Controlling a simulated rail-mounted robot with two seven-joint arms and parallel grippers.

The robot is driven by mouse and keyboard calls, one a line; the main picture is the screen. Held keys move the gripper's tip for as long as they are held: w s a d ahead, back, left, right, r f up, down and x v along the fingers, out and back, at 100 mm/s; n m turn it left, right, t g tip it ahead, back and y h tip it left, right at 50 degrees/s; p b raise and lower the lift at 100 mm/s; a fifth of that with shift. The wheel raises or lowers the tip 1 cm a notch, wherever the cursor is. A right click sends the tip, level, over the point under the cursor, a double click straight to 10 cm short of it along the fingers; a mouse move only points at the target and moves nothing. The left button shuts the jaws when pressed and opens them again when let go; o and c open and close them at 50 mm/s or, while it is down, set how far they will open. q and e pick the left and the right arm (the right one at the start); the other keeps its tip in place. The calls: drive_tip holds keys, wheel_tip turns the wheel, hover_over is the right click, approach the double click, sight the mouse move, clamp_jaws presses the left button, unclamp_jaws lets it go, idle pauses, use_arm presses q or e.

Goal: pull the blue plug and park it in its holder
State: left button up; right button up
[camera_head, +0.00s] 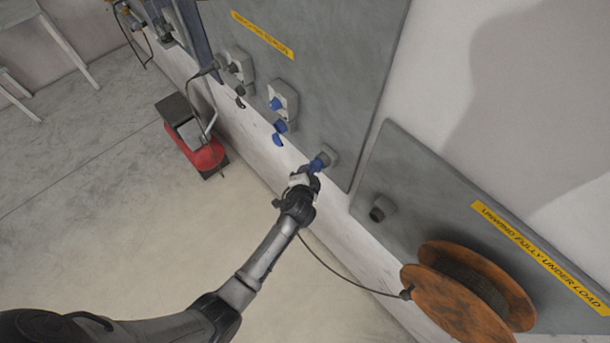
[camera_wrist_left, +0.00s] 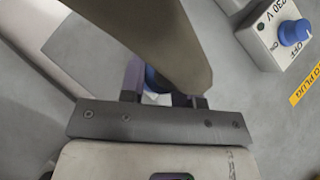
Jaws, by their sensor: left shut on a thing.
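In the head view, the blue plug (camera_head: 318,164) is at the grey round fitting (camera_head: 330,154) near the panel's lower right corner. I cannot tell how far it sits in it. My left gripper (camera_head: 306,176) is shut on the plug, with its arm coming from below left. In the left wrist view, a blue part of the plug (camera_wrist_left: 158,80) shows between the jaws, mostly hidden by a large grey-brown shape. A blue socket (camera_head: 281,126) with a blue lid (camera_head: 278,140) is farther left, below a blue-knobbed switch (camera_head: 275,103). My right gripper is not in view.
A cable (camera_head: 335,274) runs from near my gripper to an orange-brown reel (camera_head: 455,300). A red and black box (camera_head: 203,156) stands on the floor at left. The floor around my arm is clear.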

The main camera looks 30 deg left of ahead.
use_arm(q)
drive_tip(key=shift+w+d+b, duration=0.25)
drive_tip(key=shift+w+b, duration=0.15)
drive_tip(key=shift+w, duration=0.4)
drive_tip(key=o, duration=1.1)
drive_tip(key=shift+s+d+r, duration=0.1)
drive_tip(key=shift+s+d, duration=0.05)
drive_tip(key=shift+s, duration=0.1)
drive_tip(key=v, duration=1.3)
drive_tip(key=shift+s+b, duration=0.15)
drive_tip(key=shift+b, duration=0.25)
